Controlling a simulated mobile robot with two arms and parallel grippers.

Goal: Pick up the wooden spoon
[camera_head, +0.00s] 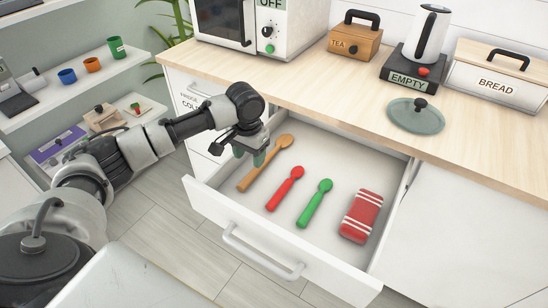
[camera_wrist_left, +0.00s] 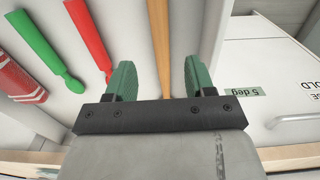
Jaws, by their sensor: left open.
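The wooden spoon (camera_head: 264,163) lies in the open white drawer (camera_head: 333,147), at its left side, with its bowl toward the back. My left gripper (camera_head: 249,155) is over the drawer's left part, above the spoon. In the left wrist view the spoon's handle (camera_wrist_left: 160,45) runs between the two green fingertips of my left gripper (camera_wrist_left: 155,80). The fingers are apart and not touching the spoon. The spoon's bowl is hidden in the wrist view. My right gripper is not in view.
A red spoon (camera_head: 285,188), a green spoon (camera_head: 315,203) and a red striped cloth (camera_head: 361,216) lie to the right in the drawer. The drawer's left wall is close to the gripper. The counter (camera_head: 345,98) above holds a microwave (camera_head: 262,25) and a glass lid (camera_head: 416,116).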

